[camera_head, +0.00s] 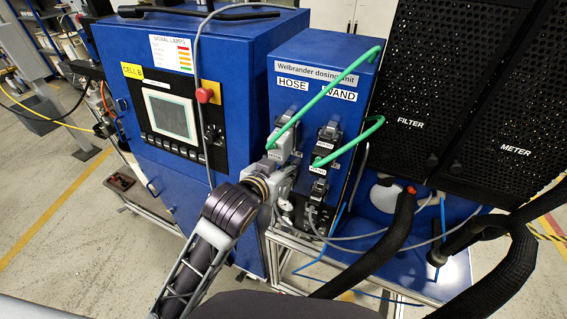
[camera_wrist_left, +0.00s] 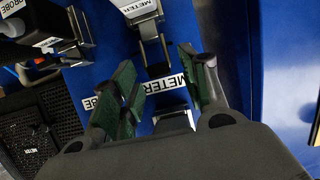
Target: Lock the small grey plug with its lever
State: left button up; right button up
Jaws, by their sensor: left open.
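In the left wrist view a small grey plug (camera_wrist_left: 148,22) with a METER tag sits at the top against the blue panel, just beyond my left gripper (camera_wrist_left: 157,62). A grey metal part, perhaps its lever, hangs at its lower end; I cannot tell its position. The green-padded fingers are apart on either side of a METER label (camera_wrist_left: 165,84), with no plug between the tips. In the head view my left gripper (camera_head: 284,173) is at the dosing unit's front, below the larger grey HOSE plug (camera_head: 283,138), and hides part of the lower connectors. My right gripper is not in view.
The black WAND plug (camera_head: 328,133) and a lower dark connector (camera_head: 319,188) stand close to the right of the gripper. Green hoses (camera_head: 345,75) arch in front of the dosing unit (camera_head: 318,55). A black PROBE-tagged plug (camera_wrist_left: 66,25) is at upper left in the wrist view.

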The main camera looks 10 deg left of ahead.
pick_arm(q)
jog(key=shift+s, duration=0.1)
grip_shut()
dwell(0.5)
